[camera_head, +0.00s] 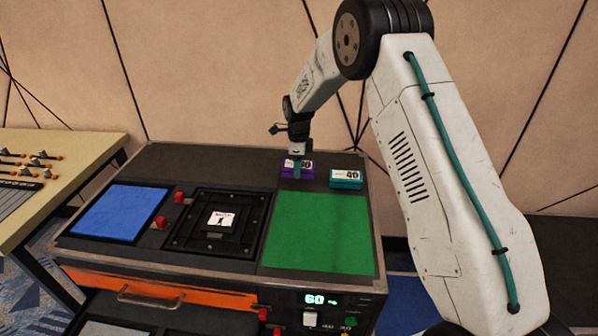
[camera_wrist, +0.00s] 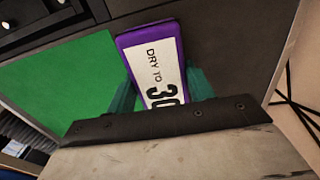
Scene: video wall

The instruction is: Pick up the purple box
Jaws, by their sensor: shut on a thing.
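The purple box (camera_head: 286,172) is at the back of the dark console top, just behind the green panel. In the wrist view the purple box (camera_wrist: 124,42) shows a white label reading "DRY TO 30", its lower end hidden by my gripper's dark housing. My gripper (camera_head: 297,167) points down at the box. In the wrist view its teal fingers (camera_wrist: 160,90) lie against both sides of the box, shut on it. I cannot tell whether the box is lifted off the surface.
A teal box (camera_head: 346,184) with a white label stands just right of the purple box. The green panel (camera_head: 322,235) in front is bare. A blue panel (camera_head: 119,212), red buttons and a black framed square (camera_head: 221,240) lie left. A control desk (camera_head: 60,160) stands far left.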

